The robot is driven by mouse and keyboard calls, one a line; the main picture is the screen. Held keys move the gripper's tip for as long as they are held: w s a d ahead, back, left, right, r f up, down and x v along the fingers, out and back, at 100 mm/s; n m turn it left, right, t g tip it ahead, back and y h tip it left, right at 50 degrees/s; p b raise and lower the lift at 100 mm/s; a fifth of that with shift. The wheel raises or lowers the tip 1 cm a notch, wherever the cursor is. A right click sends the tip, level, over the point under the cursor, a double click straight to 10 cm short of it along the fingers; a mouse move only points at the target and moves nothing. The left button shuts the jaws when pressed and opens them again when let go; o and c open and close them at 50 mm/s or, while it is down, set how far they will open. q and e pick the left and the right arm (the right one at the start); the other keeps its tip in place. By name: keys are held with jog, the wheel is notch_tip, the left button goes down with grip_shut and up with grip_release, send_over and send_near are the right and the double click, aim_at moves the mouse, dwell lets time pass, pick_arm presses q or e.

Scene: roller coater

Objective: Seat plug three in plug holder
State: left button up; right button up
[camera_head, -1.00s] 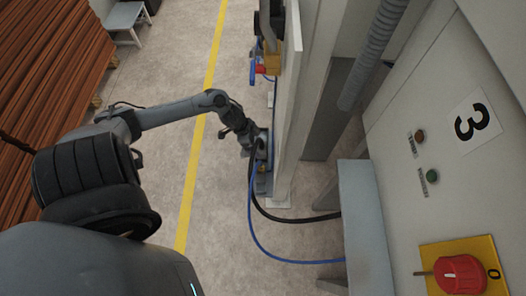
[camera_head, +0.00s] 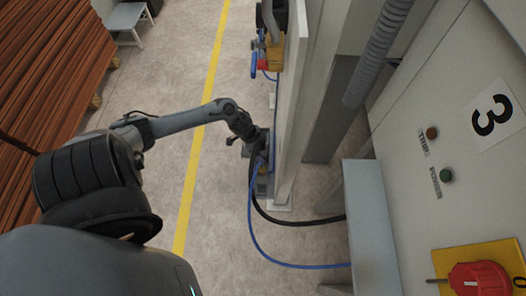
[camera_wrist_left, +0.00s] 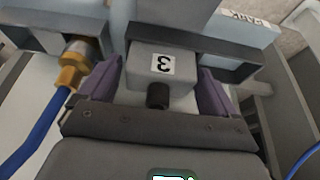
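In the left wrist view, plug three (camera_wrist_left: 148,78) is a light grey block with an upside-down "3" label and a black cable end facing my gripper. The purple fingers of my left gripper (camera_wrist_left: 158,98) lie along both its sides, closed on it. The plug's far end meets a grey bracket (camera_wrist_left: 215,50), seemingly the plug holder; how deep it sits is hidden. In the head view my left gripper (camera_head: 262,160) is low at the edge of a pale upright panel; the plug is too small to make out there. My right gripper is in neither view.
A blue hose (camera_wrist_left: 38,128) with a brass fitting (camera_wrist_left: 75,62) is close beside the left finger. A black cable (camera_head: 290,221) and the blue hose loop toward the grey box (camera_head: 368,215). A cabinet marked 3 with a red switch (camera_head: 480,278) stands right. Floor left of the panel is clear.

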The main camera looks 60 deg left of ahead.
pick_arm(q)
jog(key=c, duration=1)
jog(key=shift+o, duration=0.2)
jog(key=shift+r, duration=0.15)
